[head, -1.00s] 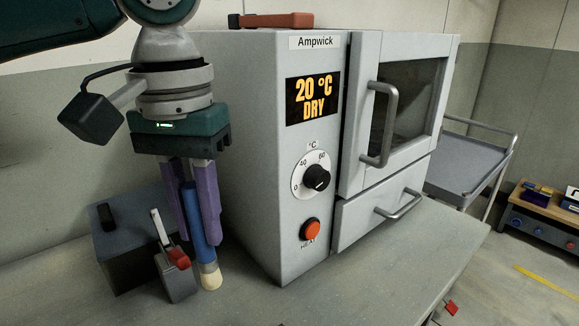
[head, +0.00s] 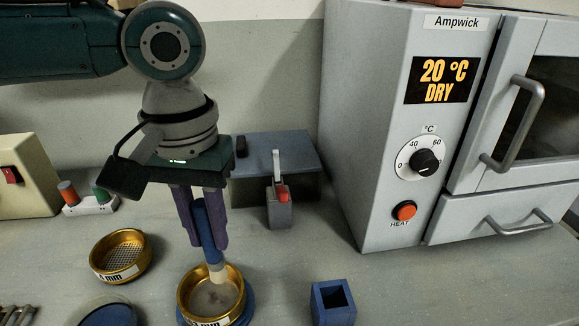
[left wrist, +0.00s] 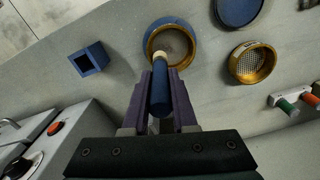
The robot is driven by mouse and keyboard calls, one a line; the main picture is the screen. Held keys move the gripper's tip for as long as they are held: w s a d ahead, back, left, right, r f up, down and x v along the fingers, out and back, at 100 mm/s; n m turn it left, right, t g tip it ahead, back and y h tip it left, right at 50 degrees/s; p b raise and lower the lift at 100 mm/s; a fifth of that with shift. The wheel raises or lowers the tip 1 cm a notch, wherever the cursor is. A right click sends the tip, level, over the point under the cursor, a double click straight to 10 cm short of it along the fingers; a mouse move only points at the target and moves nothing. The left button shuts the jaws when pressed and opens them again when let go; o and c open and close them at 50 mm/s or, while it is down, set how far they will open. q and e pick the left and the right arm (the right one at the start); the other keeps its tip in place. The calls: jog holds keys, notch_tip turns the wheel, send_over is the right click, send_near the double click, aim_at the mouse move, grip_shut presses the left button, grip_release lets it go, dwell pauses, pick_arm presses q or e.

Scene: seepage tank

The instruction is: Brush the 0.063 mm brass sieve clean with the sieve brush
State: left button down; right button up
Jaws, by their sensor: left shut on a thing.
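My left gripper (head: 208,242) has its purple fingers shut on the blue sieve brush (head: 206,228), which points down with its cream bristle tip (head: 217,274) lowest. The tip overlaps the inside far part of a brass sieve (head: 183,301) on a round blue base; I cannot tell whether it touches the mesh. This sieve has a fine grey mesh and a label partly cut off, ending in "3 mm". In the left wrist view the brush (left wrist: 161,90) points at the same sieve (left wrist: 186,32), its tip over the rim nearest the gripper. My right gripper is not in view.
A second, coarser brass sieve (head: 121,256) stands to the left. A round blue-rimmed dish (head: 108,314) is at the front edge. An open blue square holder (head: 333,303) stands right of the sieve. The grey oven (head: 375,215) blocks the right.

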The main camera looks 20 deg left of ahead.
aim_at(214, 258)
pick_arm(q)
jog(key=shift+r, duration=0.1)
jog(key=shift+f+b, duration=0.9)
jog(key=shift+f, duration=2)
jog(key=shift+r+p, duration=0.1)
jog(key=shift+p, duration=0.4)
jog(key=shift+f+b, duration=0.35)
jog(key=shift+f, duration=0.4)
jog(key=shift+p, duration=0.35)
